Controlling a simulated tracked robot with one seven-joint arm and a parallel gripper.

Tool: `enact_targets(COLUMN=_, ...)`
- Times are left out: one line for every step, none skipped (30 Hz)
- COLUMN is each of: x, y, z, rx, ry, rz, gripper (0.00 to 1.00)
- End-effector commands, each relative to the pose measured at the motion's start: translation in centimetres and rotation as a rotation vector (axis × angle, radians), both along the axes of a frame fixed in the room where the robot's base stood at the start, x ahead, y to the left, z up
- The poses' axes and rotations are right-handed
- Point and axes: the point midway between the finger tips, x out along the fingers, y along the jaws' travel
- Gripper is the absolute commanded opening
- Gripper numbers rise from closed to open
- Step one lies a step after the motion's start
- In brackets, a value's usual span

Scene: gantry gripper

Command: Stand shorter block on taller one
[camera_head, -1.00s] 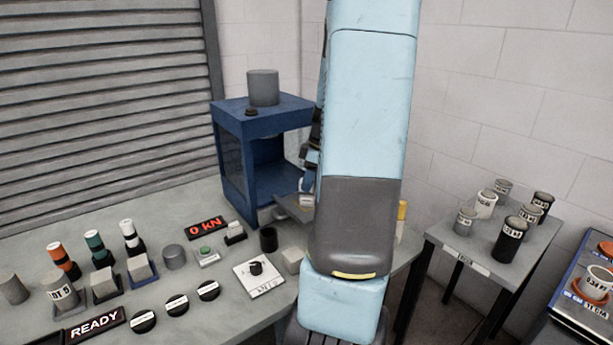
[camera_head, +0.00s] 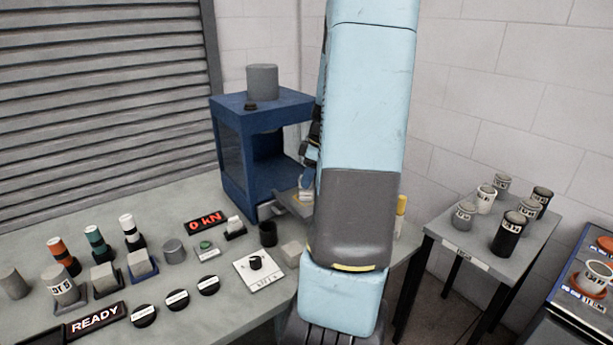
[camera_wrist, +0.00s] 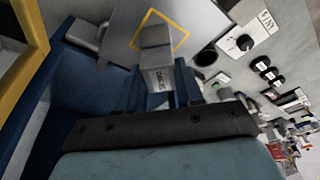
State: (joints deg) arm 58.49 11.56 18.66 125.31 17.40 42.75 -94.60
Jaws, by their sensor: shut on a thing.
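In the wrist view, my gripper (camera_wrist: 160,88) is shut on a pale block (camera_wrist: 160,78) with small dark lettering on its side. A grey block shape (camera_wrist: 155,38) adjoins it, over a plate marked with a yellow square outline (camera_wrist: 180,40). I cannot tell whether these are two blocks touching or faces of one. In the head view, my arm hides most of my gripper; a small pale piece (camera_head: 304,195) shows beside it at the plate of the blue press (camera_head: 236,165). Which block is taller cannot be seen.
The press frame stands close around my gripper. A side table (camera_head: 470,250) at right carries several cylinders.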

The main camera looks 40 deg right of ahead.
Motion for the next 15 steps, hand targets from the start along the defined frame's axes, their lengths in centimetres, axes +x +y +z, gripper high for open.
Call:
enact_targets(x=0.01, y=0.01, z=-0.06, rx=0.0, ry=0.0, rz=0.0, gripper=0.0)
enact_targets(x=0.01, y=0.01, z=-0.09, rx=0.0, ry=0.0, rz=0.0, gripper=0.0)
enact_targets(x=0.01, y=0.01, z=-0.14, rx=0.0, ry=0.0, rz=0.0, gripper=0.0)
enact_targets(x=0.01, y=0.01, z=-0.18, rx=0.0, ry=0.0, rz=0.0, gripper=0.0)
enact_targets(x=0.02, y=0.01, z=-0.19, rx=0.0, ry=0.0, rz=0.0, gripper=0.0)
enact_targets(x=0.02, y=0.02, z=-0.17, rx=0.0, ry=0.0, rz=0.0, gripper=0.0)
enact_targets(x=0.02, y=0.02, z=-0.17, rx=0.0, ry=0.0, rz=0.0, gripper=0.0)
enact_targets(x=0.02, y=0.02, z=-0.18, rx=0.0, ry=0.0, rz=0.0, gripper=0.0)
enact_targets(x=0.03, y=0.02, z=-0.17, rx=0.0, ry=0.0, rz=0.001, gripper=0.0)
enact_targets(x=0.03, y=0.03, z=-0.18, rx=0.0, ry=0.0, rz=0.001, gripper=0.0)
enact_targets(x=0.03, y=0.03, z=-0.18, rx=0.0, ry=0.0, rz=0.001, gripper=0.37)
enact_targets(x=0.03, y=0.04, z=-0.16, rx=0.0, ry=0.0, rz=0.001, gripper=0.41)
enact_targets(x=0.03, y=0.04, z=-0.17, rx=0.0, ry=0.0, rz=0.001, gripper=0.44)
enact_targets(x=0.03, y=0.04, z=-0.17, rx=0.0, ry=0.0, rz=0.001, gripper=0.46)
enact_targets(x=0.04, y=0.05, z=-0.17, rx=0.0, ry=0.0, rz=0.001, gripper=0.5)
